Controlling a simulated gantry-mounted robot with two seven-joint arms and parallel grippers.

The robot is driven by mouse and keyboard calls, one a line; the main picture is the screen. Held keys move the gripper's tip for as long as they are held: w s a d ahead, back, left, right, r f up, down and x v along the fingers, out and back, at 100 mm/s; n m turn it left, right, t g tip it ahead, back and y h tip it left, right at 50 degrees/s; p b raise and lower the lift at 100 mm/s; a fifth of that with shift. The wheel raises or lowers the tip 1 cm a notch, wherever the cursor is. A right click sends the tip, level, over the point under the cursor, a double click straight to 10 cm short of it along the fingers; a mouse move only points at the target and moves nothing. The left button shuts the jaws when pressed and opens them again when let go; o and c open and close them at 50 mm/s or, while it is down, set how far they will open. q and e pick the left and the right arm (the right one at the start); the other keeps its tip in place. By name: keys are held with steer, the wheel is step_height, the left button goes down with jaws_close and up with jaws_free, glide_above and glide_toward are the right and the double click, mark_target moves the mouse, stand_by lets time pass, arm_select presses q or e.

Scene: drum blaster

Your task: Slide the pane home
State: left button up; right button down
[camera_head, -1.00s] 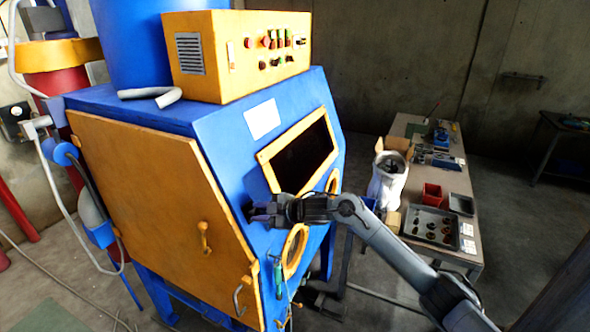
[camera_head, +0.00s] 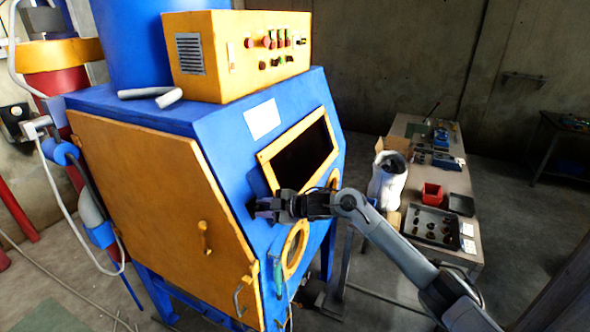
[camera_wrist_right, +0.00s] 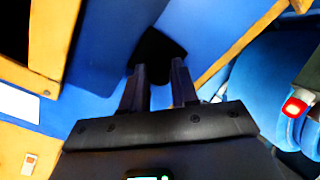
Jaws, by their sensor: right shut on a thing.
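The blue blasting cabinet has a dark window in a yellow frame (camera_head: 264,170) on its sloping front. My right gripper (camera_head: 262,208) is at the lower left of this frame, close to the blue face. In the wrist view its two fingers (camera_wrist_right: 158,84) are close together with a dark piece between their tips. A pale bluish strip (camera_head: 258,183) between the gripper and the frame looks like part of the clear pane. Most of the pane's outline cannot be made out against the blue. The yellow frame also shows in the wrist view (camera_wrist_right: 48,45). My left gripper is not in view.
Below my right gripper is a yellow-ringed glove port (camera_head: 295,248); another lies partly behind the wrist. A yellow side door (camera_head: 150,200) and control box (camera_head: 225,55) are nearby. At right stands a bench with a grey parts tray (camera_head: 432,226) and red bin (camera_head: 431,193).

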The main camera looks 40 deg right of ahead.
steer(key=shift+w+d+r, duration=0.1)
steer(key=shift+w+d, duration=0.1)
steer(key=shift+d, duration=0.45)
steer(key=shift+w+d, duration=0.2)
steer(key=shift+d, duration=0.5)
steer(key=shift+w+d+r, duration=0.1)
steer(key=shift+w+d, duration=0.1)
steer(key=shift+d, duration=0.45)
steer(key=shift+w+d+b, duration=0.1)
steer(key=shift+w+d, duration=0.15)
steer(key=shift+d, duration=0.55)
steer(key=shift+w+d+b, duration=0.1)
steer(key=shift+w+d, duration=0.2)
steer(key=shift+d, duration=0.55)
steer(key=shift+w+d+b, duration=0.1)
steer(key=shift+w+d, duration=0.15)
steer(key=shift+d, duration=0.55)
